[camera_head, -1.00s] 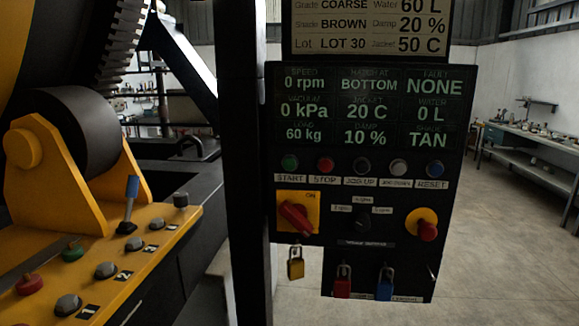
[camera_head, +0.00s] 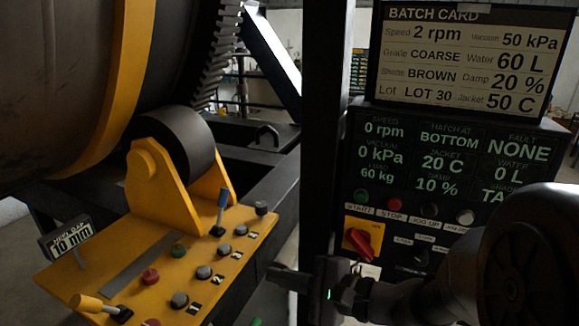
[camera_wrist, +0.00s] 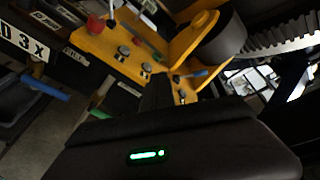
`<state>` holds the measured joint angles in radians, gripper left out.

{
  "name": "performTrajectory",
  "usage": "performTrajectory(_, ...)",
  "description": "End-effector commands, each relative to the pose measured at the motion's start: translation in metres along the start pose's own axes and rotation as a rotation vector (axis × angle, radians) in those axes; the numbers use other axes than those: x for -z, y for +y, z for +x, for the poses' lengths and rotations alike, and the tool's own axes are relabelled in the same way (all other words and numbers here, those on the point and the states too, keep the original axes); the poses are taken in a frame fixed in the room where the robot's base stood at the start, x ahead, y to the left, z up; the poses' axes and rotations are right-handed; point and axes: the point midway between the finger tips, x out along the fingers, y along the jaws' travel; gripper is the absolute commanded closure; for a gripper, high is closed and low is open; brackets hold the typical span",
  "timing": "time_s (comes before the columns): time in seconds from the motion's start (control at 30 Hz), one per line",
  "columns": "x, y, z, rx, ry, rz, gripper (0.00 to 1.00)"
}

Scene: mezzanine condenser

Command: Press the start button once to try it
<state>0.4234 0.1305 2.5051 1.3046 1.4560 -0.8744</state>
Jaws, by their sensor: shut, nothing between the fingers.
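The start button (camera_head: 361,196) is a small green button at the left end of the button row on the dark control panel (camera_head: 352,165), above a START label. A red stop button (camera_head: 394,204) sits to its right. The display reads 0 rpm, hatch BOTTOM, fault NONE. My gripper (camera_head: 274,275) is shut and empty, below and left of the panel's buttons, pointing left and apart from the start button. In the wrist view my gripper (camera_wrist: 157,90) points toward the yellow console; the start button cannot be made out there. My arm hides the panel's lower right.
A yellow console (camera_head: 130,255) with several buttons and a blue-handled lever (camera_head: 222,205) stands left of the panel. A red switch on a yellow plate (camera_head: 361,240) is below the start button. A dark post (camera_head: 322,130) stands beside the panel. A batch card (camera_head: 465,55) is above.

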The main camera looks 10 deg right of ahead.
Motion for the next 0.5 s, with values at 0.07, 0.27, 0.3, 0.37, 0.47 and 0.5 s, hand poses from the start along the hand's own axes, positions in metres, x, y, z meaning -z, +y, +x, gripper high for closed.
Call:
performTrajectory(0.07, 0.019, -0.035, -0.011, 0.107, 0.057, 0.060, 1.00)
performTrajectory(0.27, 0.087, -0.085, -0.048, 0.358, 0.245, 0.159, 1.00)
performTrajectory(0.3, 0.099, -0.090, -0.056, 0.393, 0.280, 0.171, 1.00)
performTrajectory(0.37, 0.114, -0.095, -0.067, 0.438, 0.327, 0.186, 1.00)
performTrajectory(0.47, 0.131, -0.099, -0.080, 0.486, 0.384, 0.200, 1.00)
performTrajectory(0.5, 0.135, -0.099, -0.083, 0.497, 0.397, 0.203, 1.00)
